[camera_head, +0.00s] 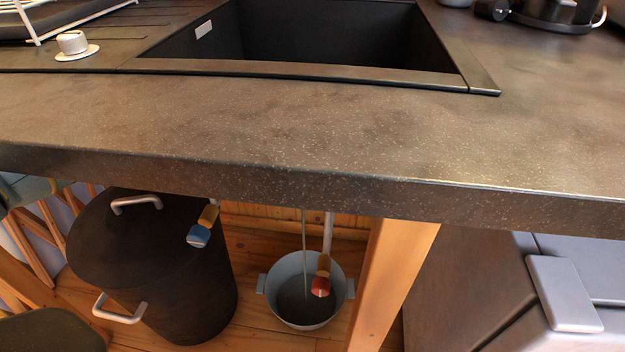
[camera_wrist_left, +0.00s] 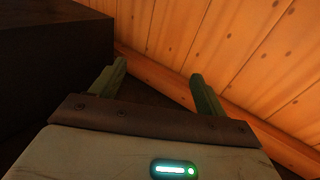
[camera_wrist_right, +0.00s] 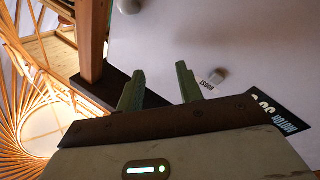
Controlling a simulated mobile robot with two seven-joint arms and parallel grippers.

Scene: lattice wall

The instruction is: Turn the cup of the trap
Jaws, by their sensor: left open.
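I cannot make out the cup of the trap in any view; the counter (camera_head: 330,125) hides most of the space beneath the sink (camera_head: 330,30). A white pipe (camera_head: 328,232) and a thin rod show below the counter's front edge, above a grey bucket (camera_head: 285,318) on the floor. My left gripper (camera_wrist_left: 158,70) is open and empty in the left wrist view, facing a plank wall beside a dark block. My right gripper (camera_wrist_right: 160,85) is open and empty in the right wrist view, in front of a pale surface. Neither gripper shows in the head view.
A dark lidded bin (camera_head: 180,290) with white handles stands left of the bucket. A blue-ended piece (camera_head: 199,236) and a red-ended piece (camera_head: 320,284) show below the counter. A wooden post (camera_head: 395,275) stands right of the bucket. A cup (camera_head: 72,43) sits on a saucer on the counter.

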